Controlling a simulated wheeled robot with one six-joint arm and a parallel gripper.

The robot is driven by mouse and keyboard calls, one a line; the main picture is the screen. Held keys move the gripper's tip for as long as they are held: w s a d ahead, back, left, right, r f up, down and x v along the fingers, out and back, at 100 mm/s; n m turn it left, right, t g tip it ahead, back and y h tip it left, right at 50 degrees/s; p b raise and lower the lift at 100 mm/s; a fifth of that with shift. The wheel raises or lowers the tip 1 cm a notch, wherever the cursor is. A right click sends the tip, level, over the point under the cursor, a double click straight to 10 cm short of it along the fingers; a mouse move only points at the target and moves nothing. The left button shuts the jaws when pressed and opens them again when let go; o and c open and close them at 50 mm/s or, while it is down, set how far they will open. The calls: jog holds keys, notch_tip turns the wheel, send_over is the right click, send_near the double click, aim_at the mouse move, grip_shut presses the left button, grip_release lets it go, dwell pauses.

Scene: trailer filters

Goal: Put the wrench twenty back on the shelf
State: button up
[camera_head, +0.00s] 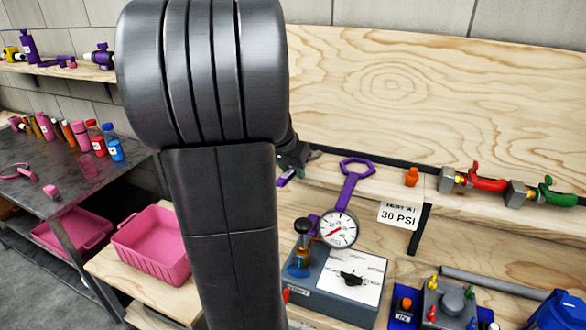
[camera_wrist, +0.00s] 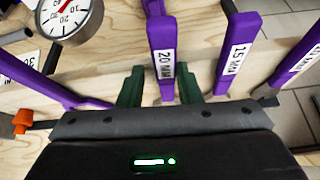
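The purple wrench labelled 20 MM (camera_wrist: 163,58) is in the middle of the wrist view, and its upper end is cut off by the top edge. My gripper (camera_wrist: 160,88) has its two dark green fingers on either side of the wrench's lower part. A narrow gap shows beside the left finger, so the fingers look open around it. The wooden shelf (camera_wrist: 110,62) lies behind the wrench; I cannot tell whether the wrench touches it. In the head view my gripper (camera_head: 293,168) is at the shelf (camera_head: 390,186), mostly hidden by my arm.
Other purple wrenches are close by, one labelled 15 MM (camera_wrist: 237,55) to the right. A purple ring wrench (camera_head: 349,188) overhangs the shelf edge near a pressure gauge (camera_head: 338,229). An orange part (camera_head: 411,177) and valves (camera_head: 477,182) stand farther right.

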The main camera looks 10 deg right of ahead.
jog(key=shift+s+a+f, duration=0.1)
jog(key=shift+s+f, duration=0.05)
jog(key=shift+f, duration=0.3)
jog(key=shift+s+a+f, duration=0.1)
jog(key=shift+f, duration=0.3)
jog(key=shift+r, duration=0.45)
jog(key=r, duration=0.1)
jog(key=a+r, duration=0.1)
jog(key=r, duration=0.1)
jog(key=shift+s+a, duration=0.1)
jog(key=shift+a, duration=0.2)
jog(key=d+v, duration=0.1)
jog(key=v, duration=1)
jog(key=shift+s+r+b, duration=0.15)
jog(key=shift+b, duration=0.2)
jog(key=shift+d, duration=0.1)
jog(key=x, duration=1.3)
jog(key=shift+a+p, duration=0.3)
jog(key=shift+p, duration=0.1)
